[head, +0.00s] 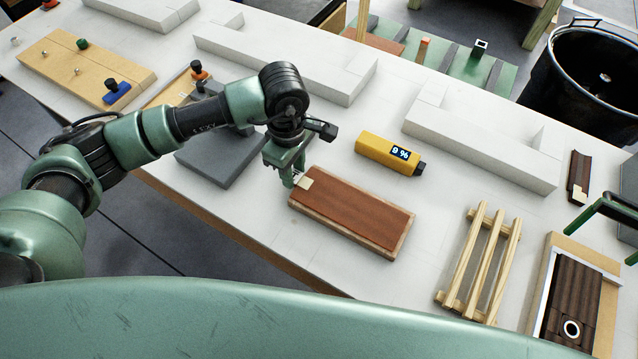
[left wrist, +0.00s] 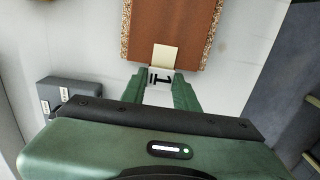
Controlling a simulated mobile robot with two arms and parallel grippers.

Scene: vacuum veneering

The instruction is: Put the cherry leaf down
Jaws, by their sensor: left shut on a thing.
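The cherry leaf (head: 355,208) is a thin reddish-brown sheet with a cream tab (head: 304,183) at its left end. It lies over a speckled chipboard panel (head: 345,233), roughly lined up with it; I cannot tell whether it touches all along. My left gripper (head: 290,180) is at the left end of the leaf, shut on it at the tab. In the left wrist view the leaf (left wrist: 170,25) runs away from the fingertips (left wrist: 162,80), with chipboard edges showing on both sides.
A yellow meter (head: 385,153) reading "8 %" lies behind the panel. A wooden slat rack (head: 480,260) and a tray of dark strips (head: 570,300) are to the right. White blocks (head: 480,150) stand behind, and a grey slab (head: 220,155) lies left. Bare tabletop surrounds the panel.

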